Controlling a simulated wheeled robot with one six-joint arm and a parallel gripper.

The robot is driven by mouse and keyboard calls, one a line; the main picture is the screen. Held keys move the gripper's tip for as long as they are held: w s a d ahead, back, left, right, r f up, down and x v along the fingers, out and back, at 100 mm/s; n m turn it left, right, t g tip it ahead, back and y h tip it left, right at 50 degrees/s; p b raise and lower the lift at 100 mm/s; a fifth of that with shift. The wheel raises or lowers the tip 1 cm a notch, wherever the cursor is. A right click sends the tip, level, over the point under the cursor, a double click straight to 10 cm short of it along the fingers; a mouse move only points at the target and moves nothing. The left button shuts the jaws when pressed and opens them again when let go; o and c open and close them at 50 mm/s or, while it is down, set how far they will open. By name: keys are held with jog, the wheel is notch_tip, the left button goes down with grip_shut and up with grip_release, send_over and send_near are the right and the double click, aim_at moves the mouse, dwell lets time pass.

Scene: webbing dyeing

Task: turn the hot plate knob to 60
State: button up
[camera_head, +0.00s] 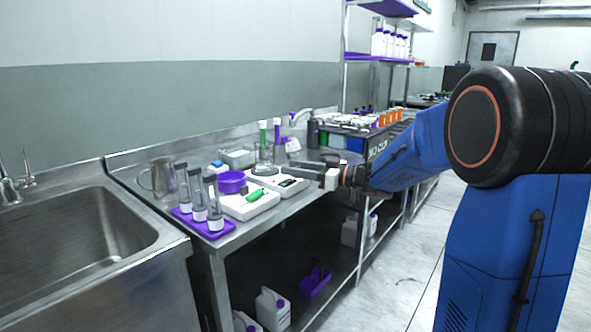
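Two flat white devices stand side by side on the steel bench. The farther one (284,185) has a round plate, with glassware by it, and a small dark panel at its front. The nearer one (236,210) carries a purple bowl and a green item. I cannot tell for sure which is the hot plate, and no knob or number can be made out. My gripper (326,178) reaches in from the right, just right of the farther device's front edge. It is small and seen from the side, so its opening and any contact are unclear.
A purple rack (203,225) with several labelled bottles stands at the bench's near edge, with a metal jug (161,177) behind. A sink (70,245) is at left. Racks and orange-topped bottles crowd the far end. White jugs (272,308) stand underneath. Floor is clear at right.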

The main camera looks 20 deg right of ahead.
grip_shut()
jog(key=shift+m+t+h, duration=0.3)
jog(key=m+t+h, duration=0.2)
jog(key=shift+t+h, duration=0.3)
jog(key=shift+h, duration=0.1)
jog(key=shift+m+t+h, duration=1.3)
jog(key=shift+m+h, duration=0.7)
jog(key=shift+h, duration=0.5)
jog(key=shift+m+t+h, duration=0.2)
jog(key=shift+m+h, duration=0.8)
jog(key=shift+h, duration=0.55)
jog(key=shift+m+t+h, duration=0.2)
jog(key=shift+m+h, duration=0.8)
jog(key=shift+h, duration=0.55)
jog(key=shift+m+h, duration=0.8)
jog(key=shift+h, duration=0.5)
jog(key=shift+d+r+m+g+h, duration=0.15)
jog(key=shift+m+g+h, duration=0.25)
jog(key=shift+m+h, duration=0.45)
